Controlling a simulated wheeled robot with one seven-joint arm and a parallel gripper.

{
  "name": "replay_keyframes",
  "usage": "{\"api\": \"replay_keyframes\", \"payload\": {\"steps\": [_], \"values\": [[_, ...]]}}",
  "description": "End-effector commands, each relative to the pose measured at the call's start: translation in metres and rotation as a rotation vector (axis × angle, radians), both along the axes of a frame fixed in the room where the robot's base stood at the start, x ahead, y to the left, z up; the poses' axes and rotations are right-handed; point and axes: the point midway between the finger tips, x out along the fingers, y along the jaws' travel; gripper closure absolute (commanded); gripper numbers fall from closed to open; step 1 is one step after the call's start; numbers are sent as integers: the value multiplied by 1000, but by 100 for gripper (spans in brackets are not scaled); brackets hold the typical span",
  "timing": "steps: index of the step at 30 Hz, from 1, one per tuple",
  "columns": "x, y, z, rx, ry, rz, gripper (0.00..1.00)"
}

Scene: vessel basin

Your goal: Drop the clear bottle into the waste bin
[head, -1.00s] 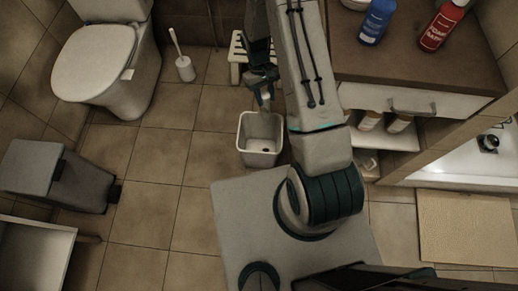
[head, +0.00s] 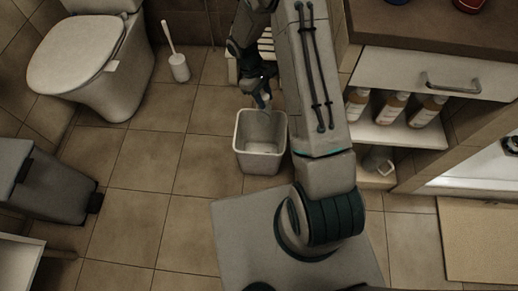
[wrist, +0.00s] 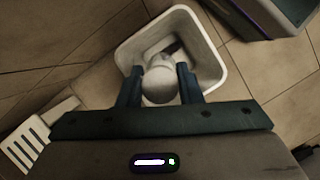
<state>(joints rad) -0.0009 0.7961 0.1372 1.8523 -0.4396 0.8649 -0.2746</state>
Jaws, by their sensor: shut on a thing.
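The waste bin (head: 259,162) is a pale, square, open-topped bin on the tiled floor in the middle of the head view. My gripper (head: 262,98) points down just above its back rim. In the wrist view, my gripper (wrist: 159,88) has its two dark fingers on either side of the clear bottle (wrist: 160,84), which looks whitish and rounded from above. The bottle is in front of the bin opening, and the bin's rim (wrist: 214,60) shows around it. The lower part of the bottle is hard to make out.
A toilet (head: 85,62) and brush holder (head: 178,68) stand at the left. A grey pedal bin (head: 52,187) is at the lower left. A slatted stool (head: 266,46) is behind my arm. A shelf unit (head: 425,75) with several bottles is at the right.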

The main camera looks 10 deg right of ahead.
Motion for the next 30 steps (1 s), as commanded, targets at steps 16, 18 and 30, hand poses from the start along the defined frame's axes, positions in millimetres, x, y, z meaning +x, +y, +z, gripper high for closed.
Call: {"api": "replay_keyframes", "payload": {"steps": [16,18,30], "values": [[0,0,-56,2,0,-2,100],[0,0,-57,1,0,-1,100],[0,0,-56,0,0,-2,43]]}}
